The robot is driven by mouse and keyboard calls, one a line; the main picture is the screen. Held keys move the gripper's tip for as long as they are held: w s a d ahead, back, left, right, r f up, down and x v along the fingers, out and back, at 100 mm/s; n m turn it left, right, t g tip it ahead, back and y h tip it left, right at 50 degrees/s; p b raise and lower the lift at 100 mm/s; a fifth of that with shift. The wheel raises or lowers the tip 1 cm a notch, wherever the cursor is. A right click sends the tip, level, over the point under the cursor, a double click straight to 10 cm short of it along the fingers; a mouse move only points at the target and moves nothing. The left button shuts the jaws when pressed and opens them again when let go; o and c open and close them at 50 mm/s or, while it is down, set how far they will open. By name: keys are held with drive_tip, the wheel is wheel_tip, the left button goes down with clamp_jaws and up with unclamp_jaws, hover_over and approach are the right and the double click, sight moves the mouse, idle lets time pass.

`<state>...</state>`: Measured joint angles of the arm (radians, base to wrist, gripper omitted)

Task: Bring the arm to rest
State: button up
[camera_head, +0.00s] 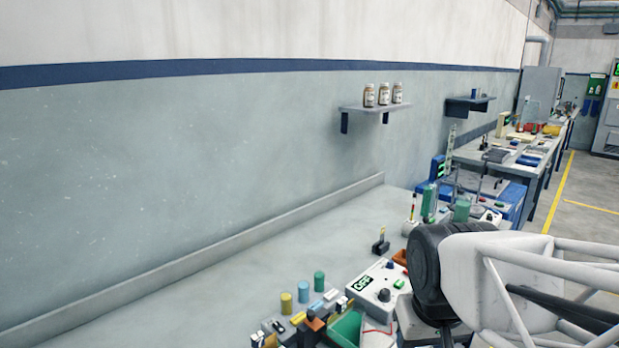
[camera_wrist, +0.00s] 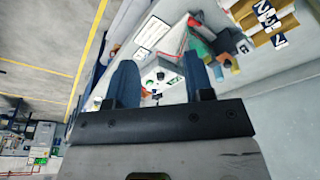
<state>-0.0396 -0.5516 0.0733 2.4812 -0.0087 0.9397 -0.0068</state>
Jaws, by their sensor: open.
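My arm comes in from the right in the head view, with a black joint and a white link in front of the bench (camera_head: 180,290). The jaws are hidden or too small to make out there. In the wrist view my gripper (camera_wrist: 163,85) shows with its two dark blue fingers set well apart. It is open, and I see nothing held between the fingers. The white control box (camera_wrist: 165,72) shows behind the gap, apart from the fingers. The same kind of box (camera_head: 382,290) stands on the bench in the head view, left of the black joint.
Yellow, blue and green cylinders (camera_head: 303,291) and a green tray (camera_head: 345,328) crowd the bench's near edge. A wall shelf (camera_head: 375,108) holds three jars. Blue equipment (camera_head: 480,195) stands farther back. The bench's left part is clear. Yellow-lined floor (camera_wrist: 40,70) shows in the wrist view.

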drive_tip(key=shift+m, duration=0.4)
drive_tip(key=shift+s+d+f, duration=0.1)
drive_tip(key=shift+s+d, duration=0.15)
drive_tip(key=shift+s, duration=0.4)
drive_tip(key=shift+s+d+f, duration=0.1)
drive_tip(key=shift+s+d, duration=0.2)
drive_tip(key=shift+s, duration=0.3)
drive_tip(key=shift+s+d+f, duration=0.1)
drive_tip(key=shift+s+d, duration=0.15)
drive_tip(key=shift+s, duration=0.4)
